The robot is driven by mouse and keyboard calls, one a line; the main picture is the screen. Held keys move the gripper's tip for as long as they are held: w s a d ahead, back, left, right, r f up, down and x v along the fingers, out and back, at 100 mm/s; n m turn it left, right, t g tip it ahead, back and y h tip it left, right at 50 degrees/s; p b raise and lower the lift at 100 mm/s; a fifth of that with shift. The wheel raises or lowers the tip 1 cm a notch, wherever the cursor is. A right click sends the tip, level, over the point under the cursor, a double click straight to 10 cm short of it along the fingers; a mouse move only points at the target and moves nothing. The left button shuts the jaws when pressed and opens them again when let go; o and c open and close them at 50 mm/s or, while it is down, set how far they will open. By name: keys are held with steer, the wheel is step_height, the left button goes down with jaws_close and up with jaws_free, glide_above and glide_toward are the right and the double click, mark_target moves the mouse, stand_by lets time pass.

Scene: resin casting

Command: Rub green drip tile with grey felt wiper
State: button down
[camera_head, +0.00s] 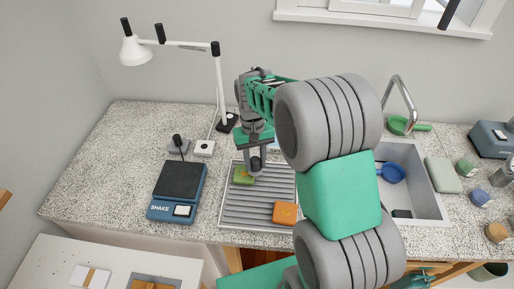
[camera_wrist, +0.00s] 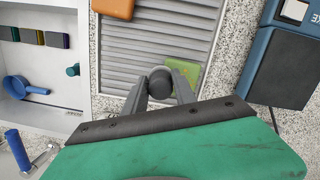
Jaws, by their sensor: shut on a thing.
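The green drip tile (camera_head: 244,174) lies on the ridged grey drip tray (camera_head: 239,214), near its back left. In the wrist view the green tile (camera_wrist: 184,76) shows partly behind my right-hand finger. My gripper (camera_head: 257,157) points down beside the tile's back right part. It is shut on the grey felt wiper (camera_wrist: 160,82), whose dark round knob shows between the two fingers. The wiper's lower face is hidden, and I cannot tell whether it touches the tile.
An orange block (camera_head: 285,213) lies on the tray at the front right. A blue shaker (camera_head: 177,190) stands left of the tray, with a white lamp (camera_head: 221,90) behind. The sink (camera_head: 422,192) with a blue ladle (camera_head: 392,173) is on the right.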

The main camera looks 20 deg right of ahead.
steer(key=shift+w+a+r+p, duration=0.15)
steer(key=shift+r+p, duration=0.4)
steer(key=shift+r, duration=0.1)
steer(key=shift+r+p, duration=1.6)
steer(key=shift+r, duration=0.85)
